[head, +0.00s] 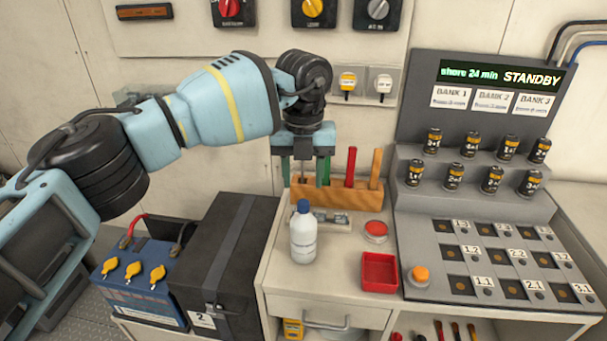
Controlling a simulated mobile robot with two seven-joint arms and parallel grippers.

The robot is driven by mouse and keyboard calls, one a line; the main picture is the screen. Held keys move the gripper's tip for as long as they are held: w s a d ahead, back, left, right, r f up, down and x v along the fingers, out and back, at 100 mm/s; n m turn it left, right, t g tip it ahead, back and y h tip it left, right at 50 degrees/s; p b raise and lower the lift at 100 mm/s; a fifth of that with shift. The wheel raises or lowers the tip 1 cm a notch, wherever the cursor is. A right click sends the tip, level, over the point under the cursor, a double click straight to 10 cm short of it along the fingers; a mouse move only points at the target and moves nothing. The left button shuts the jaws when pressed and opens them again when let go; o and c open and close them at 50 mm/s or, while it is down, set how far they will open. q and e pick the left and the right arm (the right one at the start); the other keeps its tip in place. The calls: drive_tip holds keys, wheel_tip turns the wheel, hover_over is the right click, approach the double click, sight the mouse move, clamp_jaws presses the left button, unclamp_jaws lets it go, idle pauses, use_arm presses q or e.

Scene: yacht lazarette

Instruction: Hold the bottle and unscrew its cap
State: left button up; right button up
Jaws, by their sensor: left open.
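A white bottle (303,240) with a blue cap (303,207) stands upright on the counter, left of the middle. The cap sits on the bottle's neck. My left gripper (304,178) comes in from the left and points down, its fingers apart. In the picture it is just above the cap and in front of the wooden tool block. It holds nothing that I can see and appears apart from the bottle. How far in depth it is from the bottle is hard to tell. My right gripper is out of view.
Behind the bottle is a wooden block (337,196) with upright handles. A metal fixture (335,222), a red button (376,231) and a red tray (379,273) lie to its right. A console with small cans stands further right. A black box (224,265) and a battery (140,291) stand left.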

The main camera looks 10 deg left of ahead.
sight(303, 203)
use_arm(q)
drive_tip(key=shift+f+b, duration=0.8)
drive_tip(key=shift+f, duration=1.4)
drive_tip(key=shift+f+b, duration=0.75)
drive_tip(key=shift+f, duration=0.75)
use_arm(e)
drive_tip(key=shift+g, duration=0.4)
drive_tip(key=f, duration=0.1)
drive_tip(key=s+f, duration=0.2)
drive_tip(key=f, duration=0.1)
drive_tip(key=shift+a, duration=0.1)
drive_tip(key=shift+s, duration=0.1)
